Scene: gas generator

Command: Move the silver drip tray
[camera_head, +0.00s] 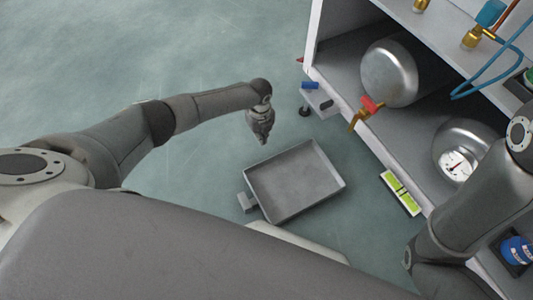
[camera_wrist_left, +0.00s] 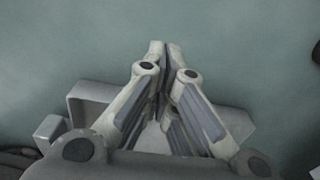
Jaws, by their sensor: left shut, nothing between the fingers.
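The silver drip tray (camera_head: 294,180) lies on the floor in the middle of the head view, turned at an angle, and looks empty. A small block-like tab (camera_head: 247,202) sticks out at its left side. My left gripper (camera_head: 264,138) is above the tray's far-left edge, pointing down, apart from the tray as far as I can tell. In the left wrist view the left gripper's fingers (camera_wrist_left: 157,48) are together with nothing between them. The tray (camera_wrist_left: 90,102) shows partly behind the fingers there. My right gripper is not in view; only my right arm shows.
A white cabinet frame (camera_head: 315,40) stands at the right with metal tanks (camera_head: 391,72), a red-handled valve (camera_head: 371,106), a gauge (camera_head: 457,166) and blue hoses. A caster (camera_head: 305,111) and a green-yellow label (camera_head: 400,192) are near its lower edge. The floor (camera_head: 200,50) at upper left is clear.

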